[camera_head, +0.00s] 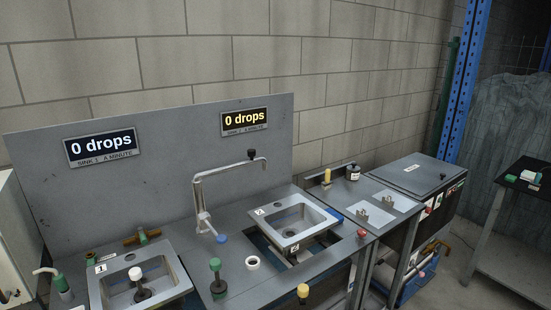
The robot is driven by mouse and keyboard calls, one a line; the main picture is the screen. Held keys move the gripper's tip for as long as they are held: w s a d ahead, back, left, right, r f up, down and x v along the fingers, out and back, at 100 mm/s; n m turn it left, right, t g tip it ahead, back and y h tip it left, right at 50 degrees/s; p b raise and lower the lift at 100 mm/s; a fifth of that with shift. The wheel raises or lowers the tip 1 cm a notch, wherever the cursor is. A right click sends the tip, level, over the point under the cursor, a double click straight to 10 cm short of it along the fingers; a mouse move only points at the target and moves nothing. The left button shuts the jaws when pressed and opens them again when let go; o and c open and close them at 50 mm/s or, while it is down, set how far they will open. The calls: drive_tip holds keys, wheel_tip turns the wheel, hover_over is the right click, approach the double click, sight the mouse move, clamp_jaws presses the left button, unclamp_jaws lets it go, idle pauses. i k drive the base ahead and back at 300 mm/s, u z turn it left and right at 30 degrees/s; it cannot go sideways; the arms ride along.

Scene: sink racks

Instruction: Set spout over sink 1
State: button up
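The spout (228,168) is a bent grey metal pipe rising from the counter between the two sinks. Its long upper arm runs to the right, with a black knob (251,154) on top and a short downturned end, which appears to the back left of sink 2 (296,219). A lever with a blue tip (221,238) is at its base. Sink 1 (160,264) is the left basin, with a white-topped dark stopper (138,282) inside; the spout's arm points away from it. My gripper is not in view.
Signs reading "0 drops" stand above sink 1 (101,147) and sink 2 (245,121). A green knob (215,264), white ring (253,263) and yellow knob (303,290) are on the front counter. A green-handled brass valve (143,238) is behind sink 1. A grey back panel (150,195) stands behind.

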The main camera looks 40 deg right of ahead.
sight(251, 153)
drive_tip(key=z, duration=0.75)
drive_tip(key=k, duration=1)
drive_tip(key=u, duration=0.05)
drive_tip(key=i, duration=0.9)
drive_tip(key=z, duration=0.05)
